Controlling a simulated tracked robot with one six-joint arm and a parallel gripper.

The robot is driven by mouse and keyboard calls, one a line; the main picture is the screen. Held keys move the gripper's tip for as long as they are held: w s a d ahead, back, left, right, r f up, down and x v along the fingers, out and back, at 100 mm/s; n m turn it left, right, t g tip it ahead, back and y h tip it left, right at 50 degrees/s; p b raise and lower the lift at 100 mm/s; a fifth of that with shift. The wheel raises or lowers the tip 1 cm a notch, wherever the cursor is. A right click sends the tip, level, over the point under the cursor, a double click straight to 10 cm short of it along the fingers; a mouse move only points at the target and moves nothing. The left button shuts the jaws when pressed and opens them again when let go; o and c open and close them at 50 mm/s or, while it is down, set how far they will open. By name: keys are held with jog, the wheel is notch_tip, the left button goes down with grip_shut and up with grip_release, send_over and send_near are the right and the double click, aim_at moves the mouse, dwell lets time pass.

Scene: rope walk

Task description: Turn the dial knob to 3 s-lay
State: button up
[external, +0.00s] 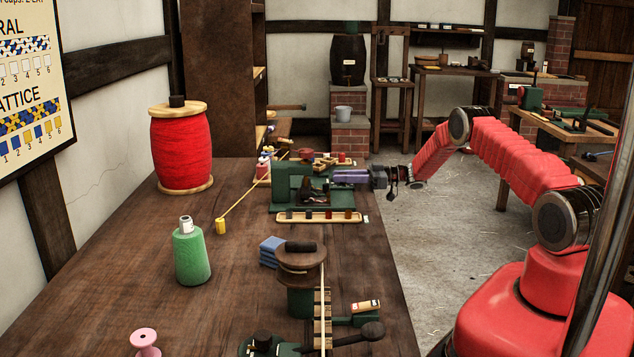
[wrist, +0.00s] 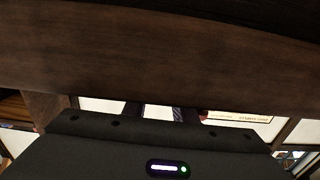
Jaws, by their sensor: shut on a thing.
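A green machine (external: 291,181) stands on the long wooden bench in the external view, with dark parts in its open middle. My gripper (external: 337,177) reaches it from the right, level, with its fingertips at the machine's right side. The fingers are shut on a small part there, which looks to be the dial knob; the fingers hide it. The dial's marks and the knob's setting cannot be read. In the wrist view my gripper (wrist: 158,112) shows only as finger parts beyond its dark housing, and no knob is visible.
A tray of small blocks (external: 318,218) lies just in front of the machine. Dark wood (wrist: 150,60) fills the upper wrist view.

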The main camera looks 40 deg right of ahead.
jog(key=shift+r+g, duration=0.1)
jog(key=shift+g, duration=0.2)
jog(key=o, duration=1)
jog(key=shift+o, duration=0.2)
jog(key=shift+d, duration=0.15)
jog(key=v, duration=1.3)
jog(key=shift+s+d+f, duration=0.2)
jog(key=shift+d+f, duration=0.1)
